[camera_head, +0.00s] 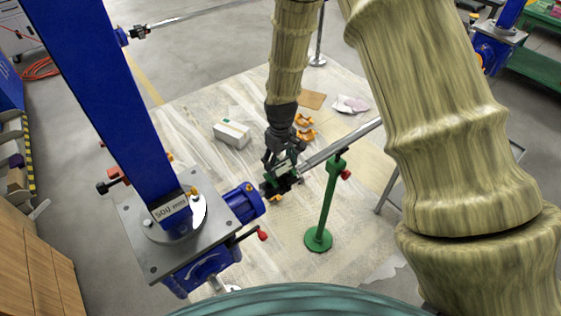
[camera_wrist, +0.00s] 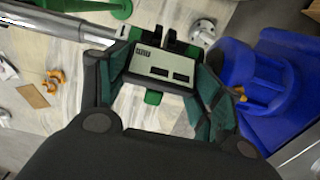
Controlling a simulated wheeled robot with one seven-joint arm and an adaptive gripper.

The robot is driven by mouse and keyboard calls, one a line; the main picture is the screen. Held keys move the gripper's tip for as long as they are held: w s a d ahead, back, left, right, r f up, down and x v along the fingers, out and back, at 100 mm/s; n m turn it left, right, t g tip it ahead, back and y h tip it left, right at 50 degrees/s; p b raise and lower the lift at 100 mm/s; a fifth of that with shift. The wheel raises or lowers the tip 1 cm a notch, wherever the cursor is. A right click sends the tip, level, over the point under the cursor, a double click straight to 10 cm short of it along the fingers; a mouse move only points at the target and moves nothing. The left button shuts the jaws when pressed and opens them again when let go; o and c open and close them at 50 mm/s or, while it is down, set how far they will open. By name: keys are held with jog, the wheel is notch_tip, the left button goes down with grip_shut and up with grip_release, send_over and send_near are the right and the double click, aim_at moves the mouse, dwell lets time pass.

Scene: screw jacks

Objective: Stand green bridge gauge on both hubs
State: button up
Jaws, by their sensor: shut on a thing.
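My gripper (camera_head: 283,163) is shut on the green bridge gauge, close above the inner end of the long grey shaft (camera_head: 345,144). In the wrist view, the gauge (camera_wrist: 161,66) sits between the fingers, its pale face with dark marks toward the camera. Its green feet show only in part. A dark hub (camera_head: 283,188) lies at the shaft's end, under the gripper, near the blue drive housing (camera_head: 243,203). The two hubs are hard to tell apart, mostly hidden by gauge and fingers. I cannot tell whether the gauge touches them.
A green stand (camera_head: 325,208) with a red knob supports the shaft. The blue screw jack (camera_head: 110,90) with its grey plate stands at left. A white box (camera_head: 232,134), orange parts (camera_head: 305,134) and a brown sheet (camera_head: 311,99) lie on the floor covering beyond.

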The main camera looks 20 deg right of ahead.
jog(key=shift+f, duration=0.35)
jog(key=o, duration=1.4)
jog(key=shift+c, duration=0.2)
notch_tip(320, 180, up, 12)
